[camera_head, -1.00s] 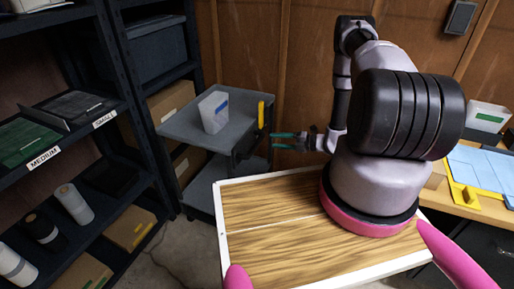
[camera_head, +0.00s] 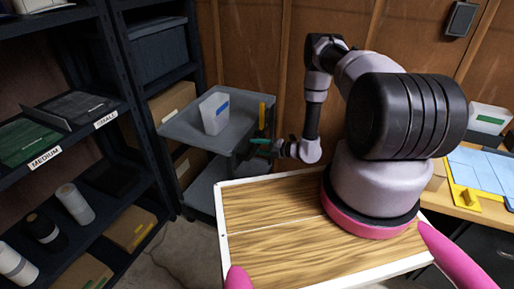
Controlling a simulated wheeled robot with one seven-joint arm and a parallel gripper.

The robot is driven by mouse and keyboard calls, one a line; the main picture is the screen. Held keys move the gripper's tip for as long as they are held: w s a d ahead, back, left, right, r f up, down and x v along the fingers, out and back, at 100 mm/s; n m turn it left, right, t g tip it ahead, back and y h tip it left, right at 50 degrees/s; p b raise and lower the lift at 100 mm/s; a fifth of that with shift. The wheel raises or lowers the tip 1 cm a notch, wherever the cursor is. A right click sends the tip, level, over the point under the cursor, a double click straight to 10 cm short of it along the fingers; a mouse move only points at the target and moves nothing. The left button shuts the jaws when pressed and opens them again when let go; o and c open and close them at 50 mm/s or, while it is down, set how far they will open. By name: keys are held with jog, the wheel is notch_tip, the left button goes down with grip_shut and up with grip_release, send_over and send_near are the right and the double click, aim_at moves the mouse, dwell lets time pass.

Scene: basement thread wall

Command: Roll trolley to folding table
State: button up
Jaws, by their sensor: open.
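The grey trolley (camera_head: 182,126) stands left of centre against the wooden wall, with an upper and a lower shelf (camera_head: 203,188). A white bin with a blue label (camera_head: 214,113) sits on its upper shelf. A yellow piece (camera_head: 262,115) stands upright at its right end, near a dark handle. My gripper (camera_head: 259,148), with green fingers, is open at the trolley's right end, close to the handle. I cannot tell whether it touches the handle.
Dark shelving (camera_head: 110,150) with bins, rolls and boxes fills the left side. Cardboard boxes (camera_head: 172,103) sit on the rack behind the trolley. A white bin with a green label (camera_head: 488,118) is at the right. Some bare concrete floor (camera_head: 185,250) shows between shelving and my base.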

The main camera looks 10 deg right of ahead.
jog(key=shift+w+a, duration=0.1)
grip_shut()
dwell(1.4)
